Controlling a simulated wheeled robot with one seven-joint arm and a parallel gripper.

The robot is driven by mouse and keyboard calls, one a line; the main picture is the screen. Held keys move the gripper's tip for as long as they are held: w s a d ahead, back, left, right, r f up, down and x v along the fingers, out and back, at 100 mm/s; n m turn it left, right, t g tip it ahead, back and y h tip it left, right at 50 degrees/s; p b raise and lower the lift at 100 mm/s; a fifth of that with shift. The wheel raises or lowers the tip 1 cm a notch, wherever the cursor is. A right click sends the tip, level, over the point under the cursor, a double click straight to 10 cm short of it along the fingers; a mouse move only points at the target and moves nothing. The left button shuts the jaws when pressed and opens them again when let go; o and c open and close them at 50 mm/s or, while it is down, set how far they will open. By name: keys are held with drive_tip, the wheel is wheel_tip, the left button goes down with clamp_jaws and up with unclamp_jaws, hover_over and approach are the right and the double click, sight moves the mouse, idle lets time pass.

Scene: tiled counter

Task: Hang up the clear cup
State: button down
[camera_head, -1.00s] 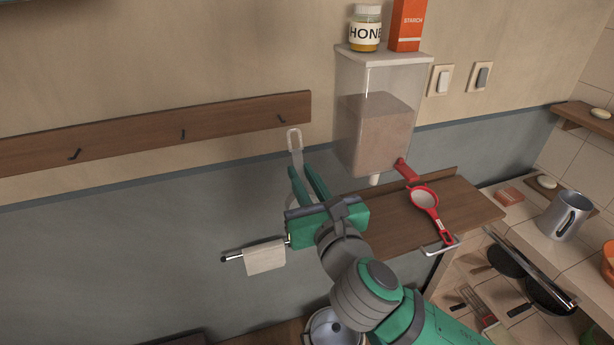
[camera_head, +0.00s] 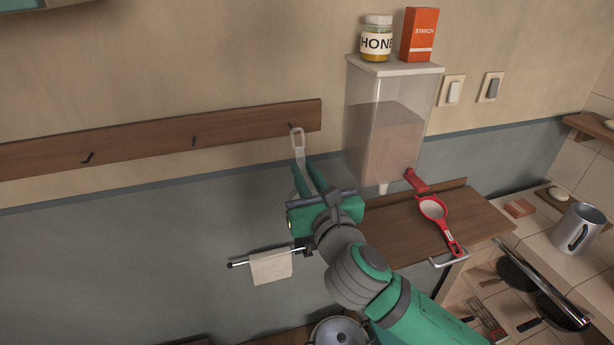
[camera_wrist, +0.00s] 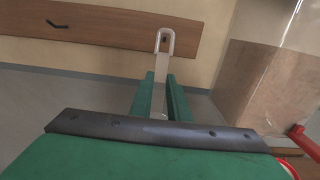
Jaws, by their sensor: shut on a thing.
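My gripper (camera_head: 307,170) is shut on the clear cup's handle, a pale translucent strip with a looped end (camera_head: 298,138) pointing up. The handle also shows between the fingers in the wrist view (camera_wrist: 163,62). The cup's bowl is hidden or too see-through to make out. A wooden hook rail (camera_head: 240,127) is fixed to the wall, with small dark hooks. The loop is in front of the rail's right end, at the rightmost hook (camera_head: 290,125). In the wrist view a dark hook (camera_wrist: 163,37) shows inside the loop. I cannot tell whether it passes through.
A clear dispenser (camera_head: 390,130) with honey (camera_head: 377,42) and starch (camera_head: 419,35) on top stands right of the rail. Below it, a red strainer (camera_head: 434,210) lies on a wooden shelf (camera_head: 400,235). A cloth (camera_head: 271,266) hangs on a bar below my gripper. The other two hooks are empty.

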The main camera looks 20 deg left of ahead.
sight(302, 170)
drive_tip(key=shift+x, duration=1.75)
drive_tip(key=shift+w+a+f, duration=0.3)
drive_tip(key=shift+w+f, duration=0.2)
drive_tip(key=shift+f, duration=0.1)
drive_tip(key=c, duration=1.6)
unclamp_jaws()
